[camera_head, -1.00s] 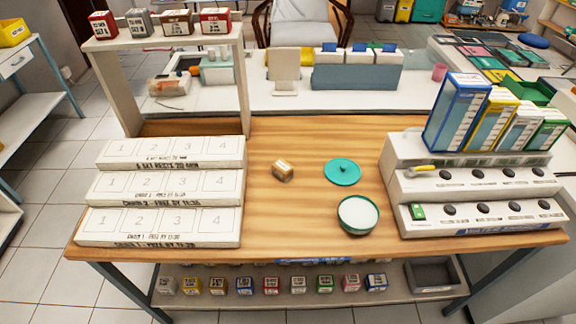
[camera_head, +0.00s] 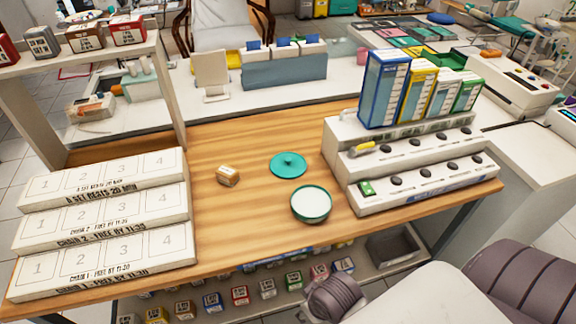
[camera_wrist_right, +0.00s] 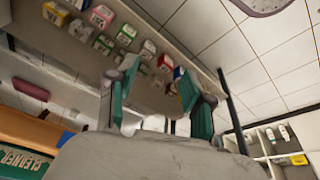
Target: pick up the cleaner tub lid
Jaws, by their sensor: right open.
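The teal cleaner tub lid (camera_head: 289,163) lies flat on the wooden table in the head view, with a small knob on top. The round tub (camera_head: 311,204), with a teal rim and white inside, stands just in front of it, apart from it. My right gripper (camera_wrist_right: 160,95) is open and empty in the right wrist view, below the tabletop level and facing the lower shelf. In the head view my right arm comes in at the bottom right, away from the lid. Part of a teal surface lettered CLEANER (camera_wrist_right: 22,160) shows at the wrist view's lower left. My left gripper is not in view.
White numbered steps (camera_head: 105,215) stand at the left, and a stepped rack (camera_head: 410,165) with upright boxes stands at the right. Several small boxes line the lower shelf (camera_head: 380,248). The wood around the lid is clear.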

